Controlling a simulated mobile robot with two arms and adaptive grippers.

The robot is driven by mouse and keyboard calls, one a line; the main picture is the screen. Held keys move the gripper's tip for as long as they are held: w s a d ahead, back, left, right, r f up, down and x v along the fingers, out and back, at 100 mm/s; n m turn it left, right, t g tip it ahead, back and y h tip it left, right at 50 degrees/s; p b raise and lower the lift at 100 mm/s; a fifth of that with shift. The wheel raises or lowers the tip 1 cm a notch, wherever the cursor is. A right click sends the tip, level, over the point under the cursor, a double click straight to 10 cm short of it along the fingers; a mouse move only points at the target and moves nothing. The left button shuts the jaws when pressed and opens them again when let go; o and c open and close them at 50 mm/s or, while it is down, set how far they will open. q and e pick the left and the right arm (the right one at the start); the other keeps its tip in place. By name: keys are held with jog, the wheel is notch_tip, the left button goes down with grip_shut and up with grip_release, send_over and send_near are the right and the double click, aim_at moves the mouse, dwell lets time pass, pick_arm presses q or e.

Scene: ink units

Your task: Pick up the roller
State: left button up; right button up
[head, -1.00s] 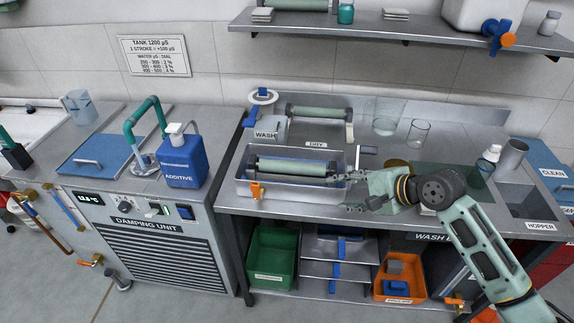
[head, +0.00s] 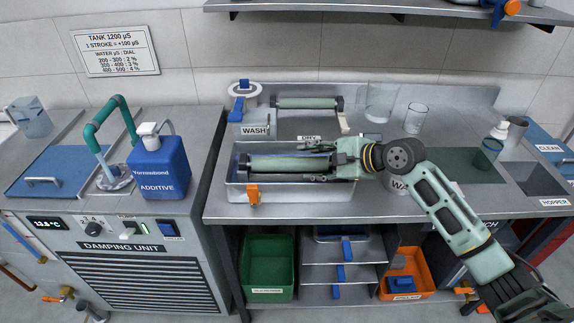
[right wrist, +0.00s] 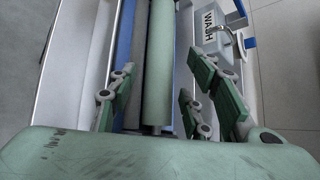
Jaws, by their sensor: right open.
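A green roller (head: 285,163) with dark ends lies in the metal wash tray (head: 300,194) on the bench. It also shows in the right wrist view (right wrist: 158,65), running lengthwise between the fingers. A second green roller (head: 306,103) rests behind it on the dry stand. My right gripper (head: 318,164) is at the right end of the front roller. In the right wrist view the gripper (right wrist: 155,95) is open, with its fingers on both sides of the roller and gaps showing. My left gripper is not in view.
An orange valve (head: 253,194) is on the tray's front. Two glass beakers (head: 380,101) (head: 416,118) stand behind my right arm. A blue additive bottle (head: 160,168) stands on the damping unit at left. A shelf (head: 400,13) overhangs the back.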

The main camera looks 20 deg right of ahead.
aim_at(296, 163)
jog(key=p+x, duration=0.1)
jog(key=x, duration=0.8)
jog(key=shift+s, duration=0.1)
jog(key=shift+c, duration=0.4)
jog(key=shift+c, duration=0.9)
grip_shut()
